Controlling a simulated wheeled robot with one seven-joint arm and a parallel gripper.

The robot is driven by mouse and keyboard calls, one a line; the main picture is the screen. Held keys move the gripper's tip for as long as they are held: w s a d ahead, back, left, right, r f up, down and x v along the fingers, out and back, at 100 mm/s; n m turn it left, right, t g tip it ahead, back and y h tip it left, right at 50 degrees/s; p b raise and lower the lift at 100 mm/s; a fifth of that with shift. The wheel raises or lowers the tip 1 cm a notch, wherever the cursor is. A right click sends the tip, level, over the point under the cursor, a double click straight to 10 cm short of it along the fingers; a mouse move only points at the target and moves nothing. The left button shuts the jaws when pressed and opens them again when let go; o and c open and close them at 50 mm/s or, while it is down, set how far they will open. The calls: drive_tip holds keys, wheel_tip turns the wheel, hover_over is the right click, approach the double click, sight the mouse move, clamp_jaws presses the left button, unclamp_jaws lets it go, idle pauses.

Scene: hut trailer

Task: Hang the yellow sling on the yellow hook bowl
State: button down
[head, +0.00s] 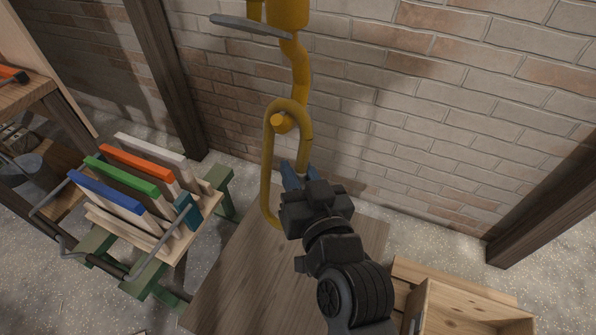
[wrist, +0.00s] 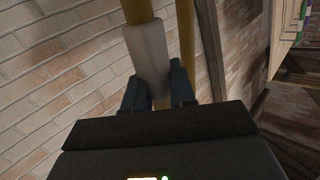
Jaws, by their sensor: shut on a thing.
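The yellow hook (head: 301,70) hangs from a yellow block (head: 287,12) at the top of the head view, its blunt tip turned towards me. The yellow sling (head: 267,170) is a long upright loop, its upper bend level with the hook's lower part. The hook tip shows inside the loop's upper end; whether the sling rests in the bowl I cannot tell. My gripper (head: 294,172) is at the sling's right side, below the hook. In the wrist view its fingers (wrist: 157,84) are shut on the sling at a pale grey sleeve (wrist: 147,52).
A wooden table top (head: 240,270) lies below the sling. A rack with coloured-edged boards (head: 130,185) stands to the left, a wooden crate (head: 465,305) at lower right. A brick wall (head: 430,100) is close behind the hook, with dark posts either side.

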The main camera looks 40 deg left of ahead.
drive_tip(key=shift+f, duration=0.1)
drive_tip(key=c, duration=0.8)
unclamp_jaws()
drive_tip(key=shift+c, duration=0.2)
drive_tip(key=v, duration=0.7)
drive_tip(key=shift+s+d+b, duration=0.25)
drive_tip(key=shift+d+b, duration=0.05)
drive_tip(key=shift+d, duration=0.05)
drive_tip(key=s+d+f+m+t+h, duration=0.2)
drive_tip(key=d+f+h, duration=0.1)
drive_tip(key=d, duration=0.9)
drive_tip(key=s+d+f+m+t+h, duration=0.2)
drive_tip(key=s+d+f+h, duration=0.1)
drive_tip(key=d, duration=0.9)
drive_tip(key=s+d+r+m+h, duration=0.2)
drive_tip(key=s+d+h, duration=0.2)
drive_tip(key=s, duration=0.5)
drive_tip(key=s+d+r+m+t+h, duration=0.1)
drive_tip(key=s+d+r+m+h, duration=0.2)
drive_tip(key=s+d, duration=0.5)
drive_tip(key=shift+s+d+r+h, duration=0.3)
drive_tip(key=shift+s+h, duration=0.1)
drive_tip(key=shift+s, duration=0.65)
